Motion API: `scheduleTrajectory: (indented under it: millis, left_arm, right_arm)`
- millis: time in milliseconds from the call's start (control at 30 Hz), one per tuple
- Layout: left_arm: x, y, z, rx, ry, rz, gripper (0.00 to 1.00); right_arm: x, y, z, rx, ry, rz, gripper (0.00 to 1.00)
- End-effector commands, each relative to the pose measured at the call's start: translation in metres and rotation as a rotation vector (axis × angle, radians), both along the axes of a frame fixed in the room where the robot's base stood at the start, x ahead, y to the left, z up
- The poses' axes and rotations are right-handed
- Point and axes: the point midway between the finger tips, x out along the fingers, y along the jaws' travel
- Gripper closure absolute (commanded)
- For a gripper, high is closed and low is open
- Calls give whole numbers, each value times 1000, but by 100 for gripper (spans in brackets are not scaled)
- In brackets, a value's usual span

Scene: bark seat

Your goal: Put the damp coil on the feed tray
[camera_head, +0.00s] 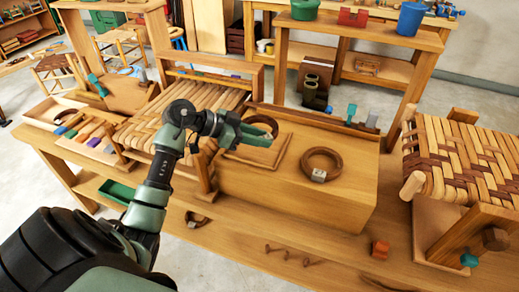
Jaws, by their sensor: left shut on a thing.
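My left gripper (250,130) reaches in from the left and is shut on a dark brown coil (264,120). The coil is held over the back left of the wooden bench block, by a shallow, light wooden tray (278,153), which looks like the feed tray. The gripper and arm hide part of the tray's left side; I cannot tell whether the coil touches it. A second brown coil (334,157) with a grey block on it lies flat to the right of the tray. I cannot tell from looks which coil is damp. My right gripper is not in view.
A woven seat frame (190,97) stands close behind and left of my gripper. Another woven seat (465,150) stands at the right. Small blue, green and grey items (350,113) line the block's back edge. The block's front right is clear.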

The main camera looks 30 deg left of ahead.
Motion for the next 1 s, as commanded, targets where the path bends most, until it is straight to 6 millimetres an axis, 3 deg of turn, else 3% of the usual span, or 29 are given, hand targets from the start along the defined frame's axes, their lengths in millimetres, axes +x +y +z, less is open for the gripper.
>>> scheduleTrajectory:
  millis: [400,633,667,733,1000]
  left_arm:
    - [0,0,-47,-1,1,1,100]
    - [0,0,-50,2,0,0,100]
    - [0,0,-50,2,0,0,68]
    - [0,0,-50,2,0,0,51]
    - [0,0,-49,2,0,0,51]
  right_arm:
    - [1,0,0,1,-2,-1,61]
    - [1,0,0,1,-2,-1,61]
    - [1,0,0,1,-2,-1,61]
    - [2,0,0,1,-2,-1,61]
    - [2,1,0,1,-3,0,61]
